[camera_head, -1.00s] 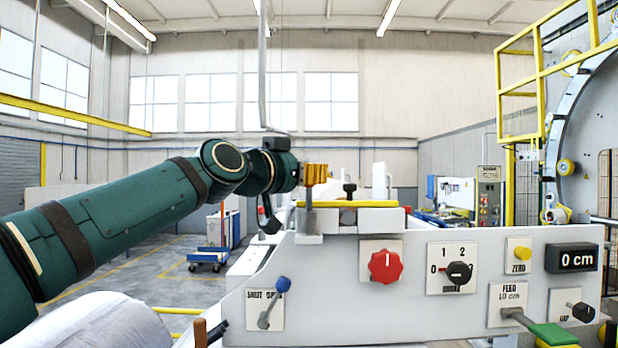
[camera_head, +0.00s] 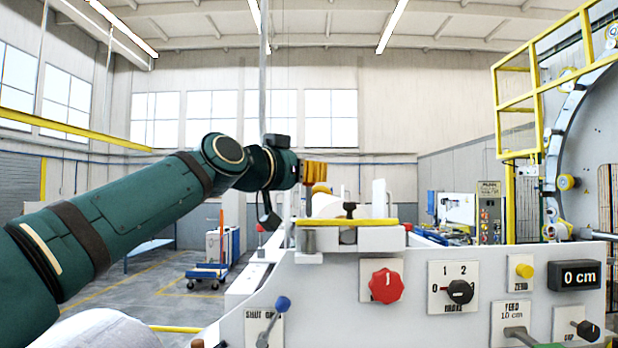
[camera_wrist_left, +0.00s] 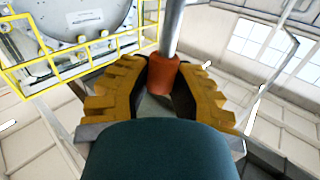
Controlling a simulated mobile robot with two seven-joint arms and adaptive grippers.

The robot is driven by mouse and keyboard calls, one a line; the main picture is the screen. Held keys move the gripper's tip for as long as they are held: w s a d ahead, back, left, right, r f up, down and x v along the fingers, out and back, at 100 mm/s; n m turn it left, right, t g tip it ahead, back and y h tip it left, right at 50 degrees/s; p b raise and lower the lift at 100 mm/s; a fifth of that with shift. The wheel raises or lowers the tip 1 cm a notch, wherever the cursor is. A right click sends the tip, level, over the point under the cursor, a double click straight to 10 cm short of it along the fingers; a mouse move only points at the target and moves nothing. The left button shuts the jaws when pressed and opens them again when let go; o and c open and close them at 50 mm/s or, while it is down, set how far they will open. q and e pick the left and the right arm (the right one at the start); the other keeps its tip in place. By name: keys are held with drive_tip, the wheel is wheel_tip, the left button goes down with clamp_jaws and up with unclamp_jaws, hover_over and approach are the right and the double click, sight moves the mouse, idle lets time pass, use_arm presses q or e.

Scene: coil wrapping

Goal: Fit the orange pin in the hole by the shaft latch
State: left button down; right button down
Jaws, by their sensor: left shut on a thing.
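My left gripper (camera_head: 315,172) has yellow-brown ribbed fingers and is above the left end of the machine's white top. In the left wrist view the fingers close around the orange pin (camera_wrist_left: 163,75), which has an orange-red grip and a grey metal rod. In the head view the pin is mostly hidden by the fingers. Below and right stand white upright plates (camera_head: 380,198) and a dark knob (camera_head: 349,209) behind a yellow strip (camera_head: 352,222). I cannot tell which part is the shaft latch, and its hole does not show. My right gripper is not in view.
The white front panel (camera_head: 415,325) carries a red knob (camera_head: 386,285), a black dial (camera_head: 460,291), a blue-tipped lever (camera_head: 276,315) and a 0 cm display (camera_head: 580,275). A large ring with a yellow frame (camera_head: 540,110) stands at right. Open floor lies at left.

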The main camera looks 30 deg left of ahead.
sight(308, 205)
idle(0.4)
use_arm(q)
drive_tip(key=shift+w+a+f+n+g+y, duration=0.2)
drive_tip(key=shift+w+f+n+g+y, duration=0.2)
drive_tip(key=shift+f+n+g, duration=0.15)
drive_tip(key=shift+f+b, duration=2.35)
drive_tip(key=shift+f, duration=0.25)
idle(1.4)
drive_tip(key=c, duration=0.8)
unclamp_jaws()
drive_tip(key=shift+s, duration=0.15)
drive_tip(key=v, duration=1.1)
drive_tip(key=shift+s+a, duration=0.15)
drive_tip(key=shift+s, duration=0.25)
